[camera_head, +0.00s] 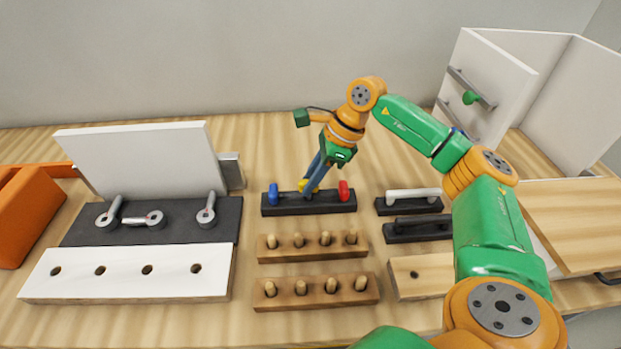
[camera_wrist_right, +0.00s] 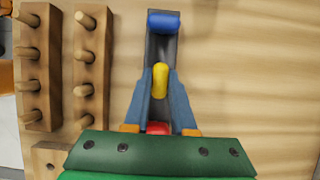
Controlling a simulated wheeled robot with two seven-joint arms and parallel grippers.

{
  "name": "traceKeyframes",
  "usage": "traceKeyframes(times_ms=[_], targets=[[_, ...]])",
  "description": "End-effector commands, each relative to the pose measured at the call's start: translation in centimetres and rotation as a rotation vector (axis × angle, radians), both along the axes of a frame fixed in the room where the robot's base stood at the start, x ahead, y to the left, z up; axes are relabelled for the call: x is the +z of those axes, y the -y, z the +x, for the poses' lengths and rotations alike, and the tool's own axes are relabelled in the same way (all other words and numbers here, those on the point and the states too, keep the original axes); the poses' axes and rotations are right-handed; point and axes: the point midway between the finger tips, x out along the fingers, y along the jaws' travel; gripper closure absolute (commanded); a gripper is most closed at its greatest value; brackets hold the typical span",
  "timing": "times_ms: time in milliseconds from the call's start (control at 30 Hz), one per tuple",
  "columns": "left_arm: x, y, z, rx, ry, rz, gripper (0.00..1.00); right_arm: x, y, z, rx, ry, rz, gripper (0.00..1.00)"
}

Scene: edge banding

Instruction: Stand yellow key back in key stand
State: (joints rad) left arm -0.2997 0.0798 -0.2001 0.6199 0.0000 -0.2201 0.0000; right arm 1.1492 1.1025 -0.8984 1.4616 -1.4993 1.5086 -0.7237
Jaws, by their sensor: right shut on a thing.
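The yellow key (camera_wrist_right: 160,80) is between the fingertips of my right gripper (camera_wrist_right: 160,92), which is shut on it. In the head view the yellow key (camera_head: 303,185) shows only as a small patch beside my right gripper (camera_head: 310,188). It is at the middle of the dark key stand (camera_head: 325,208), between the blue key (camera_head: 273,192) at left and the red key (camera_head: 344,190) at right. The wrist view shows the stand (camera_wrist_right: 158,47) below it. I cannot tell how deep the yellow key sits. My left gripper is not in view.
Two wooden blocks with pegs (camera_head: 290,256) lie in front of the stand. A dark mat (camera_head: 160,234) with metal fittings and a white holed board (camera_head: 130,285) are at left. Two dark holders (camera_head: 415,232) are at right. The table behind the stand is clear.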

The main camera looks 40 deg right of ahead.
Motion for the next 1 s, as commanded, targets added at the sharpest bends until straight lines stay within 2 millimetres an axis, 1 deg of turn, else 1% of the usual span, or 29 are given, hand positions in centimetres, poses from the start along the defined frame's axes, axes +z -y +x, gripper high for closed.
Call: traceKeyframes(times_ms=[1000], targets=[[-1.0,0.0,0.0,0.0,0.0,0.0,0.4,-1.3,0.0,0.0,0.0,0.0,0.0,1.0]])
